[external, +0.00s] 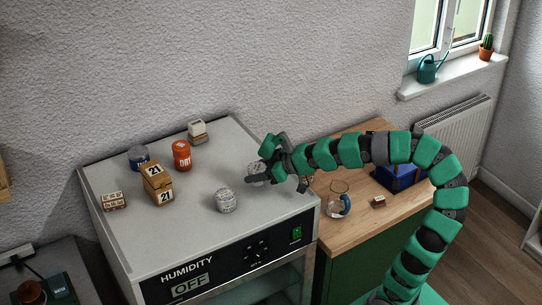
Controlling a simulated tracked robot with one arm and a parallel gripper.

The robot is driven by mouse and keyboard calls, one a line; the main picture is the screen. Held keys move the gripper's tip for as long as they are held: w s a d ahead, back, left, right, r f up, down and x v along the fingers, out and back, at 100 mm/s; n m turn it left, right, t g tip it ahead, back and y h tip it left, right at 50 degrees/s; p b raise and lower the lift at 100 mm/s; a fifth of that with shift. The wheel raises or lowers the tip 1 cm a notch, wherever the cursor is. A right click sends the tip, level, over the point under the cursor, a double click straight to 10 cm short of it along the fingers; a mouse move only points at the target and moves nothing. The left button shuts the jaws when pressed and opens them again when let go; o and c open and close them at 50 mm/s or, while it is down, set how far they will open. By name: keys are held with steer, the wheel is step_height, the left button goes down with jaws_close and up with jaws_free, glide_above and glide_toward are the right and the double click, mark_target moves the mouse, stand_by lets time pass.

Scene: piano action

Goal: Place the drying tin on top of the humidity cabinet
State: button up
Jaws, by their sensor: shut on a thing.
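My gripper (259,167) is above the right part of the humidity cabinet's top (185,235). It is shut on a pale grey, round, tin-like thing (256,170), partly hidden by the fingers. I cannot tell whether this thing touches the top. A similar speckled grey round tin (225,201) stands on the cabinet top, to the left of and nearer than my gripper. An orange canister (181,156) with a label that seems to read DRY stands farther back on the top. I cannot tell for certain which of these is the drying tin.
Also on the cabinet are a blue-grey tin (139,158), tan blocks marked 21 (158,185), a small patterned block (114,201) and a cream box (197,131). The front left top is clear.

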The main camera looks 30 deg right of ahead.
steer(key=shift+f, duration=1.5)
steer(key=shift+f, duration=0.1)
steer(key=o, duration=1)
steer(key=shift+s+d+r, duration=0.3)
steer(key=shift+d+r, duration=0.05)
steer(key=shift+r, duration=0.05)
steer(key=b+v, duration=0.1)
steer(key=v, duration=1)
